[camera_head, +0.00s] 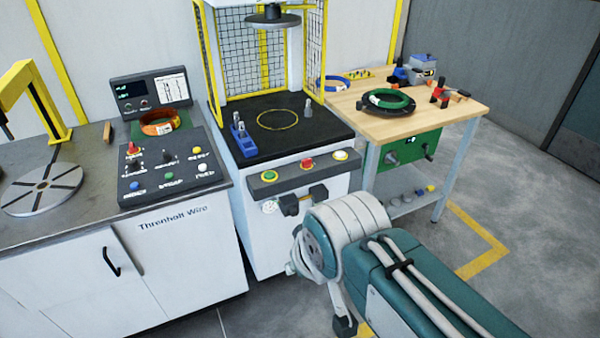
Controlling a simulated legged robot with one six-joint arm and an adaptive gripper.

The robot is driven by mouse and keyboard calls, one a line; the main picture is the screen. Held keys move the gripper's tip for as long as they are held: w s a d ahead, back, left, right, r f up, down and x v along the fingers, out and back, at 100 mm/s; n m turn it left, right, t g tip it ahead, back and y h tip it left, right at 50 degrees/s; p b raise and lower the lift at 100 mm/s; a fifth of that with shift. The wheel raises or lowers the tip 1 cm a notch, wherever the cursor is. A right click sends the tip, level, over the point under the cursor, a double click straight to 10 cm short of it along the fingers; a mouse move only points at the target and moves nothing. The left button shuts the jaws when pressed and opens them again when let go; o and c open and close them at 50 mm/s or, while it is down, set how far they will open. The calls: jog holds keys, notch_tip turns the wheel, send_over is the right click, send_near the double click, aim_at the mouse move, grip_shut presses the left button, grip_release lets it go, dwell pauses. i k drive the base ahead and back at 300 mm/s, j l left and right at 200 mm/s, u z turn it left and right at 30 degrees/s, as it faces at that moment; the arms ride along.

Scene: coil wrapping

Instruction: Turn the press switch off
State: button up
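The press (325,60) stands in the middle, with yellow posts, mesh sides, a round grey ram and a black bed. Below are a small round gauge (270,207) and dark block-like parts (289,205). Which of these is the press switch, and its state, I cannot tell. My teal and white arm reaches in from the lower right, in front of the press. My gripper (345,325) is mostly hidden by the arm; a dark-tipped part shows low down.
A control box (165,165) with several knobs and buttons sits on the left bench, beside an orange coil (160,122) and a round slotted plate (42,190). A wooden table (450,105) with a green coil (388,99) stands right. Floor at the right is clear.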

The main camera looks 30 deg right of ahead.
aim_at(306, 162)
jog(key=i+l, duration=0.3)
jog(key=i, duration=0.25)
jog(key=i+l, duration=0.3)
jog(key=i, duration=0.2)
jog(key=l+z, duration=0.05)
